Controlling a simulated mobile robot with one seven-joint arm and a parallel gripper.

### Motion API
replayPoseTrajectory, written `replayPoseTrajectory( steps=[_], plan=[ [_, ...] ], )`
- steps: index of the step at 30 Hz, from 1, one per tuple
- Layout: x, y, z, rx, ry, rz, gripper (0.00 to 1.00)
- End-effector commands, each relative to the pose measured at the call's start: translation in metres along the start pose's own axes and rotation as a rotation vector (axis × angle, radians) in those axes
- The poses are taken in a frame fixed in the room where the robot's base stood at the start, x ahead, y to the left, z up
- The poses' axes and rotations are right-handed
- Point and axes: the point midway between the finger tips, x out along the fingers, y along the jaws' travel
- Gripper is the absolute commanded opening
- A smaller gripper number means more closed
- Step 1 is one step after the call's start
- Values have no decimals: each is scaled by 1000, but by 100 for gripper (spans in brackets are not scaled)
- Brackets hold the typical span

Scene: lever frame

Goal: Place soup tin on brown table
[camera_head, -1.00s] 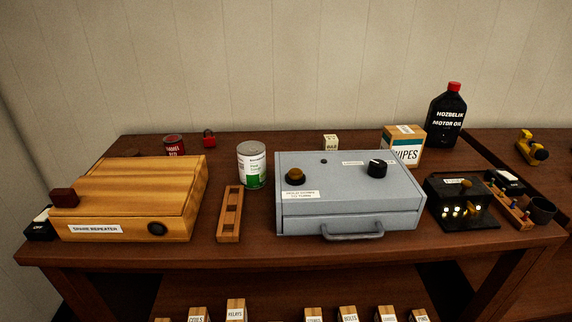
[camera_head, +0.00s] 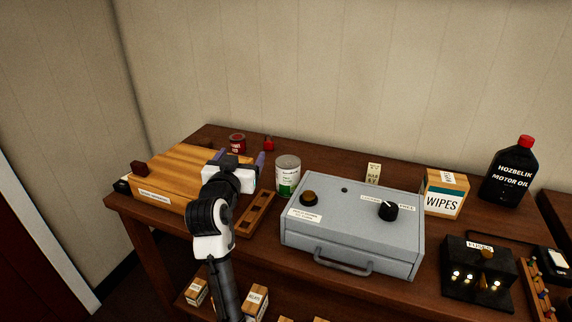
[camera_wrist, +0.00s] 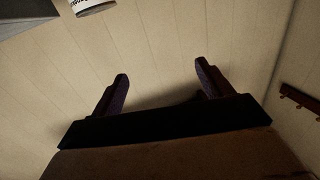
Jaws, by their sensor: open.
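The white and green tin (camera_head: 288,176), which seems to be the soup tin, stands upright on the brown table (camera_head: 326,166), between the wooden box and the grey metal box. Its label is too small to read. My gripper (camera_head: 243,160) is open with nothing between its purple fingers. It is above the right part of the wooden box, left of the tin and apart from it. In the wrist view the open fingers (camera_wrist: 161,71) point toward the pale wall, and part of a tin, probably this one, shows at the top left (camera_wrist: 92,5).
The wooden box (camera_head: 165,177) is left and a slotted wooden rack (camera_head: 258,214) lies in front of the tin. The grey box (camera_head: 352,228) stands close on the right. A red tin (camera_head: 237,143) and padlock (camera_head: 268,143) are behind. Wipes (camera_head: 444,192) and oil (camera_head: 512,170) stand right.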

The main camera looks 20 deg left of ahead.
Motion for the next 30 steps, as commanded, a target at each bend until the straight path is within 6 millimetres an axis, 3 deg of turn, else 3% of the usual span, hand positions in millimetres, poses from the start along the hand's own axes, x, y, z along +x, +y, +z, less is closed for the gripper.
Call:
replayPoseTrajectory(
  steps=[3,7,18,30],
  plan=[
    [14,32,36,5,-173,138,78],
    [20,50,57,9,-255,212,78],
    [82,67,76,10,-266,223,78],
    [117,76,84,10,-266,221,78]
  ],
)
